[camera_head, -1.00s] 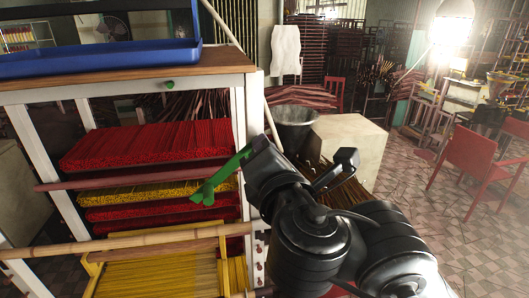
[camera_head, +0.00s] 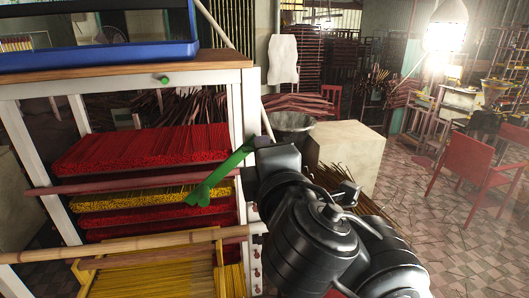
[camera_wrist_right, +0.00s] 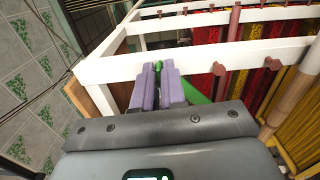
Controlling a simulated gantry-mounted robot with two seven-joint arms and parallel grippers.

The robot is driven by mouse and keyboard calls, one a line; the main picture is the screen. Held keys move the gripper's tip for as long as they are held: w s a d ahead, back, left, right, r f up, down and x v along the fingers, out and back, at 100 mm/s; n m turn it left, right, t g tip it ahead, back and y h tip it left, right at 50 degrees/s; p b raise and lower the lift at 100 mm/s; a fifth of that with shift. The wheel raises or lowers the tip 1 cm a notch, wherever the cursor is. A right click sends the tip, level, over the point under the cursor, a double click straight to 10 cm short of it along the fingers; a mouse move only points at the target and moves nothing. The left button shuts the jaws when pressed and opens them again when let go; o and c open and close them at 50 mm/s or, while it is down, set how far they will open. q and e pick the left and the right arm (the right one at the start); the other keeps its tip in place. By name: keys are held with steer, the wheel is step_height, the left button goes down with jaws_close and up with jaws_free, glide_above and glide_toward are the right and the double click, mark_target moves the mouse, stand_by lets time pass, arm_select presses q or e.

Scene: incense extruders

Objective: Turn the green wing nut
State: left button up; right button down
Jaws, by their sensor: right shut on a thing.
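A long green piece with a flared lower end, which I take for the green wing nut (camera_head: 216,181), hangs aslant in front of the rack's right post in the head view. Its upper end meets my right gripper (camera_head: 262,141). In the wrist view, my right gripper's purple fingers (camera_wrist_right: 159,70) are close together with a sliver of green between their tips. More green (camera_wrist_right: 197,91) shows behind the right finger. The exact grip is partly hidden by the fingers. My left gripper is out of view.
A white rack (camera_head: 245,110) holds red and yellow incense sticks (camera_head: 140,147). Bamboo poles (camera_head: 130,244) cross its front. A small green knob (camera_head: 164,80) sits on its top rail. A blue tray (camera_head: 100,58) stands on top. Tiled floor (camera_head: 460,225) is open at right.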

stand_by(0.4)
steer(key=c, duration=1.2)
jaws_free()
steer(key=shift+s, duration=0.1)
steer(key=s+d+p, duration=0.1)
steer(key=s+d, duration=0.1)
steer(key=s, duration=0.8)
steer(key=shift+s+p, duration=0.25)
steer(key=shift+p, duration=0.1)
